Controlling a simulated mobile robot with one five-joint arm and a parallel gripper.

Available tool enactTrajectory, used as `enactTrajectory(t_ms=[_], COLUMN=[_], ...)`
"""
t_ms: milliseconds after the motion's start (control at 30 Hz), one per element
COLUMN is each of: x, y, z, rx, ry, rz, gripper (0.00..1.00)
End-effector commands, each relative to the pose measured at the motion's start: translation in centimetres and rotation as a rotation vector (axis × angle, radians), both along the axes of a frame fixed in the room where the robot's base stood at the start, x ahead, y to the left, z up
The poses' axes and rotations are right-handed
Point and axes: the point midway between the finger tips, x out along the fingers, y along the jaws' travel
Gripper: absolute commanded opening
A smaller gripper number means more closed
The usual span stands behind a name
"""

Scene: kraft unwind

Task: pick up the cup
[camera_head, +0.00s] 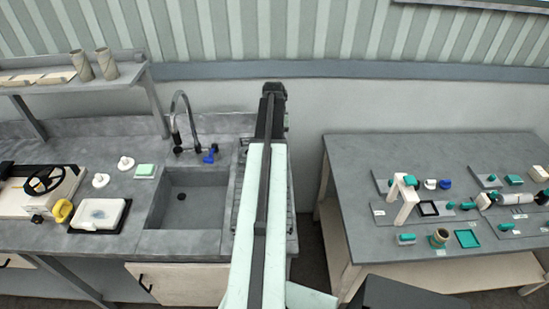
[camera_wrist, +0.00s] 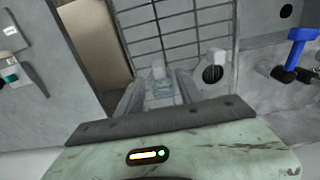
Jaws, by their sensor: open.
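A small, clear, bluish thing that looks like the cup (camera_wrist: 163,89) shows in the wrist view, low in the middle, at the near end of a dark wire rack (camera_wrist: 180,35). My gripper (camera_wrist: 160,84) is open, with its grey fingers to either side of this thing. I cannot tell whether they touch it. In the head view my arm stretches over the rack (camera_head: 240,185) beside the sink and hides the cup and the fingertips.
The sink (camera_head: 183,205) lies left of my arm, with a tap (camera_head: 183,115) and a blue item (camera_head: 210,155) behind it. A table (camera_head: 350,160) with several parts stands right, across a gap.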

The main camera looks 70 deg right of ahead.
Motion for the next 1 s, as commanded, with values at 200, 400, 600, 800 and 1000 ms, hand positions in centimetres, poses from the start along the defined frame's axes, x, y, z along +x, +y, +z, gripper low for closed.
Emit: enactTrajectory(t_ms=[200,400,600,800,1000], x=[-0.1,-0.1,-0.1,-0.2,-0.2], y=[-0.3,-0.3,-0.3,-0.3,-0.3], z=[-3.7,-5.2,-4.9,-4.9,-4.9], rx=[0.0,0.0,0.0,0.0,0.0], ry=[0.0,0.0,0.0,0.0,0.0], rz=[-0.001,-0.001,-0.002,-0.002,-0.002], gripper=[0.44,0.44,0.33,0.0,0.0])
